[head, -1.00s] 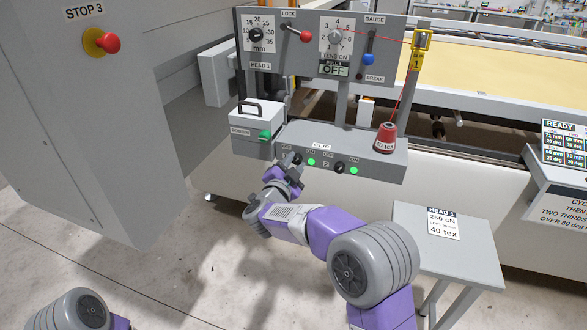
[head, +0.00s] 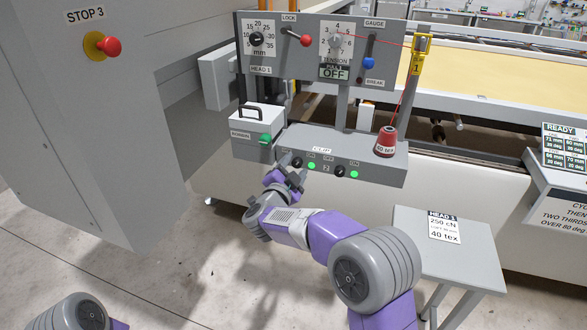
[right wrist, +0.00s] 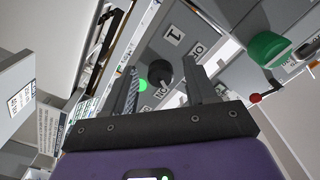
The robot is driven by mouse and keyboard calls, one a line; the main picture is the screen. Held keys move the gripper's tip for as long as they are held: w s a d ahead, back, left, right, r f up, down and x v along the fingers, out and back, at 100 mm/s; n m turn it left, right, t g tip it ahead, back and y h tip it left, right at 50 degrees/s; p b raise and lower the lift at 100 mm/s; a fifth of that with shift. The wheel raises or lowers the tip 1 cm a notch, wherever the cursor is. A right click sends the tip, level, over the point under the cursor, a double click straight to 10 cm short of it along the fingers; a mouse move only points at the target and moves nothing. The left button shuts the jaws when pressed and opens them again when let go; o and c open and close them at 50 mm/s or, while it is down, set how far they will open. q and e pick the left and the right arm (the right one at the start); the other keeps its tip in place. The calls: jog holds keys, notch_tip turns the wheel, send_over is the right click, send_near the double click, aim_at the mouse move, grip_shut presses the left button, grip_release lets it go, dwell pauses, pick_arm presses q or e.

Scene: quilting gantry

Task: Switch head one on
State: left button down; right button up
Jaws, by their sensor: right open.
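The head 1 panel (head: 272,82) has a small display (head: 334,72) reading OFF. Below it, a sloping grey box (head: 380,172) bears two black rotary knobs with ON/OFF labels. The left knob (head: 297,162) is beside my right gripper (head: 287,174); the other knob (head: 339,171) is marked 2. Green lamps (head: 311,166) are lit by both. In the right wrist view, the black knob (right wrist: 160,72) marked 1 appears between my open, empty right fingers (right wrist: 161,84); I cannot tell if they touch it. My left gripper is out of view.
A white box with a green knob (head: 265,140) stands left of the switch box. A red thread cone (head: 386,142) stands on its right. A grey stand (head: 470,245) is at lower right. A red stop button (head: 112,43) is on the cabinet at left.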

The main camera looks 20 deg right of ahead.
jog(key=p+v, duration=0.1)
jog(key=v, duration=0.6)
jog(key=shift+s+a, duration=0.2)
jog(key=shift+s, duration=0.05)
jog(key=s+f+n+g+y+p, duration=0.15)
jog(key=f+n+y, duration=0.3)
jog(key=f, duration=0.85)
jog(key=s+f+n+g+y+p, duration=0.1)
jog(key=s+f+n+g+y, duration=0.3)
jog(key=f, duration=1)
jog(key=s+a+f+n+g+y, duration=0.1)
jog(key=s+f+g+y, duration=0.1)
jog(key=s, duration=0.6)
jog(key=s+a+f+n+g+y+p, duration=0.1)
jog(key=s+f+g, duration=0.3)
jog(key=s, duration=0.5)
jog(key=s+a+f+n+g+y+p, duration=0.1)
jog(key=s+a+f+n+g+y, duration=0.1)
jog(key=s+f, duration=0.5)
jog(key=shift+s+n+g+y, duration=0.35)
jog(key=shift+s+g, duration=0.1)
jog(key=shift+s, duration=0.7)
jog(key=shift+f, duration=0.1)
